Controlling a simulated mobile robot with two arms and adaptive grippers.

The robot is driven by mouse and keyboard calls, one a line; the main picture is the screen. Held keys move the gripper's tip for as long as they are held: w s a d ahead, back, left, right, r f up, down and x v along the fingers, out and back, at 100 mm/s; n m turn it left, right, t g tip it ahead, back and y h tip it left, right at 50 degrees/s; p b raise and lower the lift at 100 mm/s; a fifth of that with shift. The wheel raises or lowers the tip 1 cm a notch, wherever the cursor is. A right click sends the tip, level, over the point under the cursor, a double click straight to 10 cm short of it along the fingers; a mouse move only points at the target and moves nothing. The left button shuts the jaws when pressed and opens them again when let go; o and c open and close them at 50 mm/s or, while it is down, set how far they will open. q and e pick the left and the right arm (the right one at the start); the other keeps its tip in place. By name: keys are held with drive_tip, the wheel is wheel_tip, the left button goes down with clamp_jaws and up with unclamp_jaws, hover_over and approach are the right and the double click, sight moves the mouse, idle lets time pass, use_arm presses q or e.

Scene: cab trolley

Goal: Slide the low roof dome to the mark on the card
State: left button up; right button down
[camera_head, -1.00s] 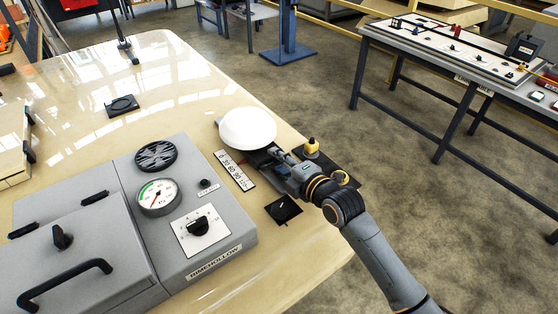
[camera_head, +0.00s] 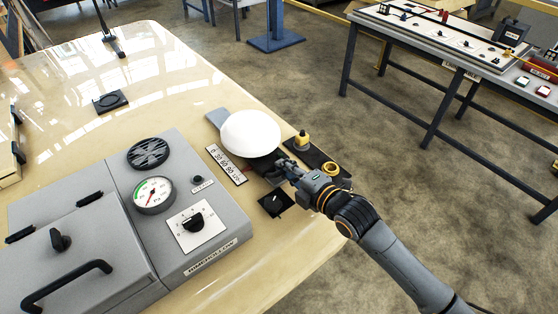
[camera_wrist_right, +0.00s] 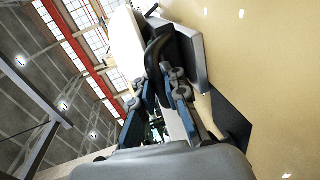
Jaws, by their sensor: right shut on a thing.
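The low roof dome (camera_head: 250,132) is smooth and white and sits on a grey strip (camera_head: 216,118) at the right side of the cream panel. It also shows as a white edge in the right wrist view (camera_wrist_right: 125,42). The narrow white card (camera_head: 226,165) with printed numbers lies just left of the dome; its exact mark is too small to tell. My right gripper (camera_head: 281,168) is at the dome's near right side. In the right wrist view its fingers (camera_wrist_right: 168,90) are shut on a dark curved handle (camera_wrist_right: 158,48) beside the dome. My left gripper is out of view.
A grey control box (camera_head: 150,215) with gauge and knob stands left of the card. A black square plate (camera_head: 275,203) lies near the gripper. A dark tray (camera_head: 322,165) with yellow parts is to the right. The panel's far middle is mostly clear.

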drive_tip(key=c, duration=1.5)
unclamp_jaws()
drive_tip(key=shift+s+d+f, duration=0.15)
drive_tip(key=shift+o, duration=0.5)
drive_tip(key=shift+s+d, duration=0.2)
drive_tip(key=shift+w, duration=0.1)
drive_tip(key=v, duration=1.2)
